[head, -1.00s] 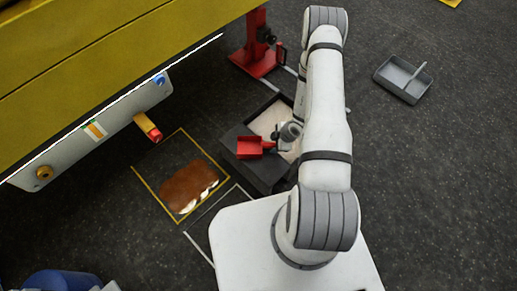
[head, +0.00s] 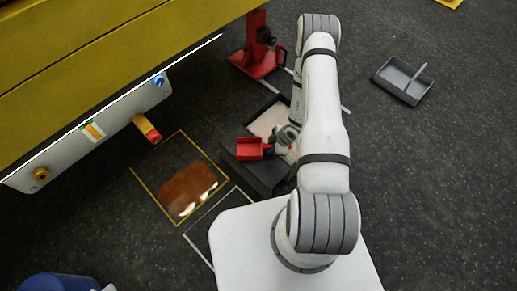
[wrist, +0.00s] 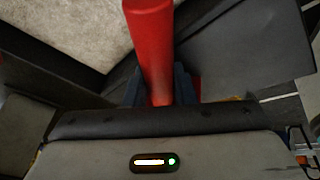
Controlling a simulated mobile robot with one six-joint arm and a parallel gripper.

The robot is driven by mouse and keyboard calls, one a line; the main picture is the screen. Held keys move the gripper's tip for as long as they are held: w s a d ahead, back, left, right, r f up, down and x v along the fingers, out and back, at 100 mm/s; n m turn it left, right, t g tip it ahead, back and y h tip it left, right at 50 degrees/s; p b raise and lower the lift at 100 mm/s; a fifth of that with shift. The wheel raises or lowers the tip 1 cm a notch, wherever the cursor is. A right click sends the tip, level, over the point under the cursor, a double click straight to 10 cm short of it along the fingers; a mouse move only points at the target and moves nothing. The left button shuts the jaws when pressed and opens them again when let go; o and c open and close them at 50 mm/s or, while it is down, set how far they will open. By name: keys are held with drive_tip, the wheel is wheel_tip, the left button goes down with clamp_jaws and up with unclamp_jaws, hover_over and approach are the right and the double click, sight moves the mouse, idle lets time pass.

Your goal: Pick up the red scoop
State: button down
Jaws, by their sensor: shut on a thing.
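The red scoop (head: 252,148) shows in the head view at the dark bin's left side, its open pan facing up. My gripper (head: 278,143) is at the scoop's right end, partly hidden by my arm. In the wrist view the scoop's red handle (wrist: 152,45) runs down between the dark fingers of my gripper (wrist: 160,88), which are shut on it. Most of the pan is hidden in the wrist view. I cannot tell whether the scoop touches the bin.
The dark bin (head: 258,176) holds pale granular material (head: 270,118). A brown patch (head: 187,188) lies in a yellow floor outline to the left. A red stand (head: 257,60) is behind. A grey tray (head: 392,80) lies at right. A yellow machine (head: 100,60) overhangs the left.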

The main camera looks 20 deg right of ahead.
wheel_tip(320, 180, up, 10)
drive_tip(key=p, duration=0.4)
wheel_tip(320, 180, up, 2)
drive_tip(key=a+n+g, duration=0.1)
drive_tip(key=a+n, duration=0.1)
drive_tip(key=n, duration=0.2)
wheel_tip(320, 180, up, 8)
drive_tip(key=n+g, duration=0.6)
drive_tip(key=n, duration=0.8)
hover_over(258, 153)
drive_tip(key=w+r+m+t+h+p, duration=0.1)
drive_tip(key=r+m+t+h+p, duration=0.2)
drive_tip(key=r+m+p, duration=0.9)
drive_tip(key=w+r+m+t+h+p, duration=0.2)
drive_tip(key=r+m+t+p, duration=0.3)
drive_tip(key=r+m+p, duration=0.7)
wheel_tip(258, 153, up, 12)
drive_tip(key=m+h, duration=0.1)
drive_tip(key=m, duration=0.9)
drive_tip(key=shift+w+d+r, duration=0.15)
drive_tip(key=shift+w+r, duration=0.05)
